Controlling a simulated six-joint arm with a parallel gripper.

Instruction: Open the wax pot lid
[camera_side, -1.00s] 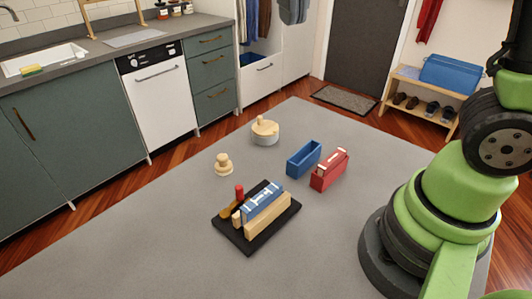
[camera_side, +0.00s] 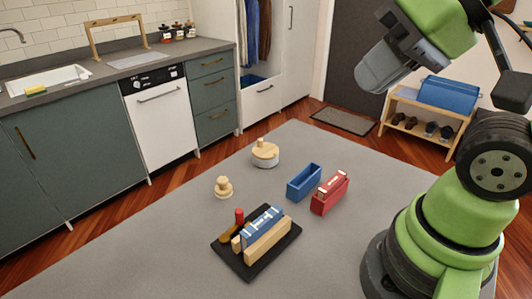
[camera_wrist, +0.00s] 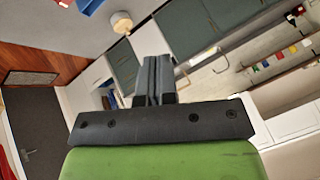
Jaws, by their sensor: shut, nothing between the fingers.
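The wax pot (camera_side: 266,161) is a round, pale grey pot on the grey table, toward its far side. Its light wooden lid (camera_side: 264,149) sits on top with a knob-like raised part. A round, pale thing that looks like the pot and lid (camera_wrist: 121,22) shows at the top of the wrist view. My gripper (camera_side: 372,78) is high above the table at the upper right, well apart from the pot. In the wrist view its fingers (camera_wrist: 155,75) are together, with nothing between them.
A blue open box (camera_side: 304,183) and a red box (camera_side: 330,193) stand right of the pot. A small wooden stacked piece (camera_side: 223,188) stands left. A black tray (camera_side: 257,267) holding blocks and a red-handled tool lies nearer. The table's left part is clear.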

